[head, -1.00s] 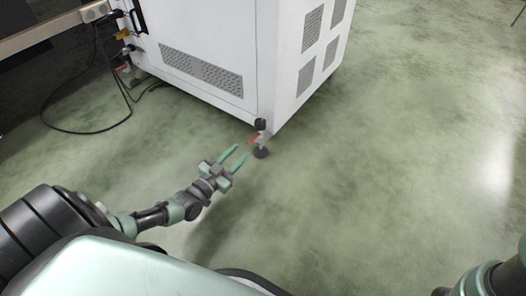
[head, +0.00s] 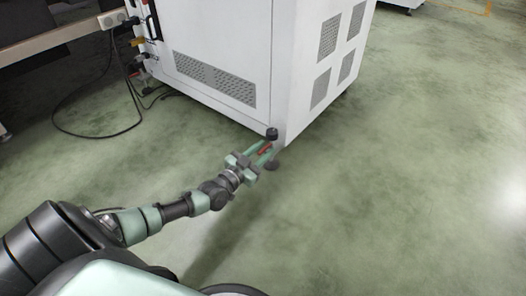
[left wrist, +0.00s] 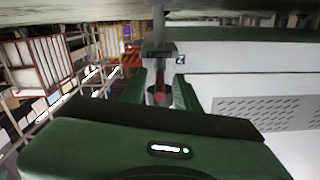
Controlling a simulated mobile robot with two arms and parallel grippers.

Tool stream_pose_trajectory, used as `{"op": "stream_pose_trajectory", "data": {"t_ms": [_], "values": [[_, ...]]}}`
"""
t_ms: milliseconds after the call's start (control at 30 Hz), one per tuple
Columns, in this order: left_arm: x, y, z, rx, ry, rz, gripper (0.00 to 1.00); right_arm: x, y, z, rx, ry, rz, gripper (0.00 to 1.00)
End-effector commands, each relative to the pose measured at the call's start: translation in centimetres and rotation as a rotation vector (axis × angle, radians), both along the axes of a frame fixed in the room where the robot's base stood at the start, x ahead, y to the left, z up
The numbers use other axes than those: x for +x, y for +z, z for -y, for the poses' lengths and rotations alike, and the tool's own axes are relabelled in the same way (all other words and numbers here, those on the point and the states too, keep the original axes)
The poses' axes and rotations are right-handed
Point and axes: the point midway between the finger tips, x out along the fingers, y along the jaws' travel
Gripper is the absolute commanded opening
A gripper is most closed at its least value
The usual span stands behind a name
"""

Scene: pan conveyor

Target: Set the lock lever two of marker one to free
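The red lock lever (head: 265,150) is at the near bottom corner of the white cabinet (head: 225,55), between a black knob (head: 271,133) above and a dark round foot (head: 271,165) on the floor. My left gripper (head: 266,153) reaches this corner with its green fingers apart, one on each side of the lever. The left wrist view shows the reddish lever (left wrist: 160,86) between the two open fingers, with space on both sides. Contact cannot be made out. My right gripper is out of view.
The cabinet's vented walls rise just behind the lever. The green floor (head: 400,190) to the right is clear.

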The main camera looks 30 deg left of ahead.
Motion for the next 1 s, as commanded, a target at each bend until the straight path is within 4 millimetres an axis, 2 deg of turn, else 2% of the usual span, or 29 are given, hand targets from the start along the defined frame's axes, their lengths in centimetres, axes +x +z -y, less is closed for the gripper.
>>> {"op": "stream_pose_trajectory", "data": {"t_ms": [33, 100, 1000], "values": [[-0.02, -0.02, 0.0, 0.0, 0.0, 0.0, 0.16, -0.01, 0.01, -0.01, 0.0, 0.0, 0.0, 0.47], [-0.03, -0.02, 0.01, 0.0, 0.0, 0.0, 0.0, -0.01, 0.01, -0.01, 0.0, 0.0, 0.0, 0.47], [-0.07, -0.07, 0.0, 0.0, 0.0, 0.0, 0.0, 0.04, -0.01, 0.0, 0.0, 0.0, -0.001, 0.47]]}}
